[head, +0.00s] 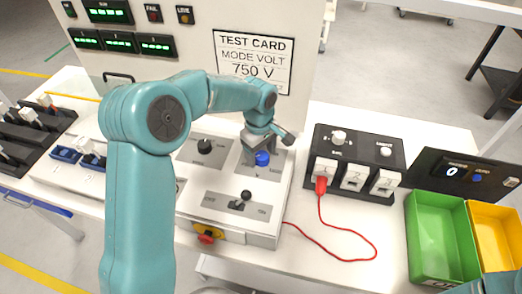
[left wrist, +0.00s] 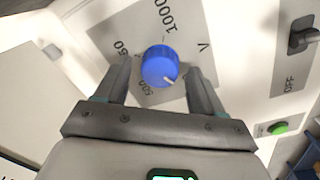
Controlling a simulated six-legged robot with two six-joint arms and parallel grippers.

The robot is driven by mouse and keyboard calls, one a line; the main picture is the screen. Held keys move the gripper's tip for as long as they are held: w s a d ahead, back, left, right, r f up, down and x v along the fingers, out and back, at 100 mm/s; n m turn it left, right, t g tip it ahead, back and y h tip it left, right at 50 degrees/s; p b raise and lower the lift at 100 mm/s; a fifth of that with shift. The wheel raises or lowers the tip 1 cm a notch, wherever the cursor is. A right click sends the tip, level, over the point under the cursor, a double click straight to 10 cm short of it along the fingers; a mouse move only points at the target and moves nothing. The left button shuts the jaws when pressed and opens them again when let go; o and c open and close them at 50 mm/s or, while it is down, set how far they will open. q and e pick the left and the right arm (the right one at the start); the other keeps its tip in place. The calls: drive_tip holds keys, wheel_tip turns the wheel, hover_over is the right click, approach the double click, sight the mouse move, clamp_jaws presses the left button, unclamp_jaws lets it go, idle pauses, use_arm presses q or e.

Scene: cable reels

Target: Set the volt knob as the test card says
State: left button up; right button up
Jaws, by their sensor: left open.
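The blue volt knob (head: 262,158) is on a grey plate on the bench panel; it also shows in the left wrist view (left wrist: 160,66). Its white mark points to the lower right in that view. Around it I read 1000, a partly hidden number ending in 50, 500 and V. My left gripper (head: 268,146) is open, with a finger on each side of the knob and gaps between; it also shows in the left wrist view (left wrist: 158,76). The test card (head: 253,62) reads MODE VOLT, 750 V. My right gripper is out of view.
A black knob (head: 204,146) and a lever switch (head: 240,201) are near on the panel. A black socket box (head: 355,150) with a red cable (head: 348,259) stands to the right. Green (head: 437,237) and yellow bins lie farther right.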

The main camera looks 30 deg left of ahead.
use_arm(q)
drive_tip(key=shift+w+f, duration=0.1)
drive_tip(key=shift+f, duration=0.1)
drive_tip(key=shift+d+r, duration=0.1)
drive_tip(key=c, duration=1.1)
drive_tip(key=shift+o, duration=0.2)
